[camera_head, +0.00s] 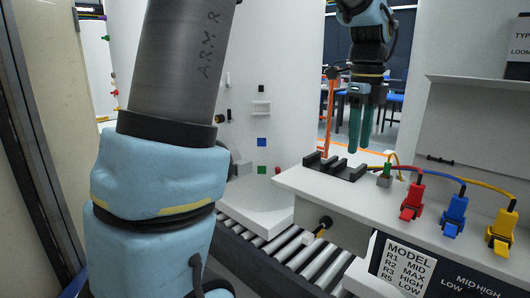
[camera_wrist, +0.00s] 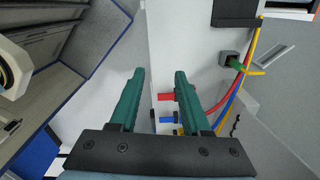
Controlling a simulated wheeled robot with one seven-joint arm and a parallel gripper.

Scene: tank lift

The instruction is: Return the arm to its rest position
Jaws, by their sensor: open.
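My gripper (camera_head: 358,148) hangs with its green fingers pointing down in the head view, above and behind the white ledge (camera_head: 305,186). In the wrist view my gripper (camera_wrist: 160,74) shows two green fingers spread apart, with nothing between them. My blue and grey arm fills the left and centre of the head view, and its forearm reaches in from the top right. The gripper appears clear of the black slotted holder (camera_head: 336,168) on the ledge.
Red (camera_head: 412,203), blue (camera_head: 455,212) and yellow (camera_head: 502,228) clamps with cables sit along the ledge at right. A green connector (camera_head: 385,175) stands beside the holder. A roller conveyor (camera_head: 262,245) runs below. A white tank (camera_head: 285,60) stands behind my arm.

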